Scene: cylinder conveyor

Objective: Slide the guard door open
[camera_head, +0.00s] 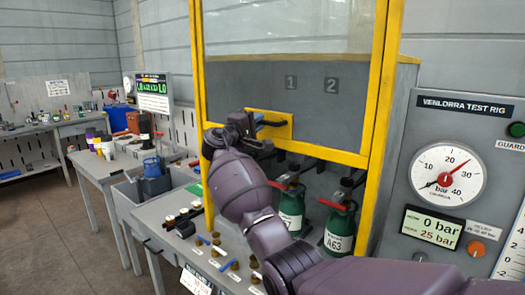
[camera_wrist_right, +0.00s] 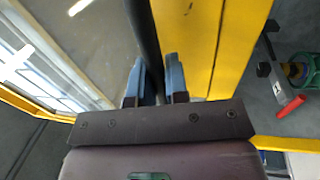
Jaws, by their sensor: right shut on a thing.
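The guard door (camera_head: 330,155) has a yellow frame and a clear panel, and its lower bar hangs above two green cylinders, one marked A63 (camera_head: 339,243). A yellow plate (camera_head: 284,130) sits low on the door at the left. My right gripper (camera_head: 258,123) is at this plate, its purple arm reaching up from the bottom right. In the right wrist view, its blue fingers (camera_wrist_right: 158,78) are shut on the dark bar of the door handle (camera_wrist_right: 147,40), beside the yellow frame (camera_wrist_right: 185,40). The forearm hides part of the left cylinder. My left gripper is out of view.
A panel with a pressure gauge (camera_head: 447,174) and a display (camera_head: 431,228) stands at the right. A bench (camera_head: 150,213) with valves and fittings lies in front of the cylinders. Side tables and a screen (camera_head: 153,95) stand at the left. The floor at the far left is clear.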

